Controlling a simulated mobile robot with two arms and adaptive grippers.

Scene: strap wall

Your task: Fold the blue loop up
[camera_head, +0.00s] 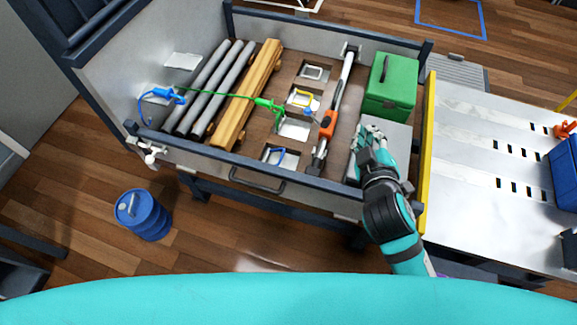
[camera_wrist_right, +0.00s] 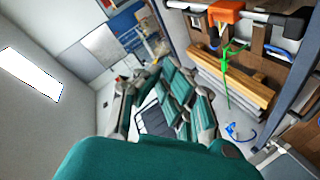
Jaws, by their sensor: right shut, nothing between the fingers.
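A blue curved piece also shows at the right of the right wrist view (camera_wrist_right: 277,51). Another blue piece, a strap hook (camera_head: 165,95), hangs at the left wall on a green cord. My right gripper (camera_head: 367,132) is shut and empty over the grey surface at the bed's right end, to the right of the loop and apart from it. It also fills the middle of the right wrist view (camera_wrist_right: 165,100). My left gripper is not in view.
Grey pipes (camera_head: 208,80) and wooden beams (camera_head: 246,98) lie at the left of the bed. A strap bar with an orange ratchet (camera_head: 328,124) stands between the loop and my right gripper.

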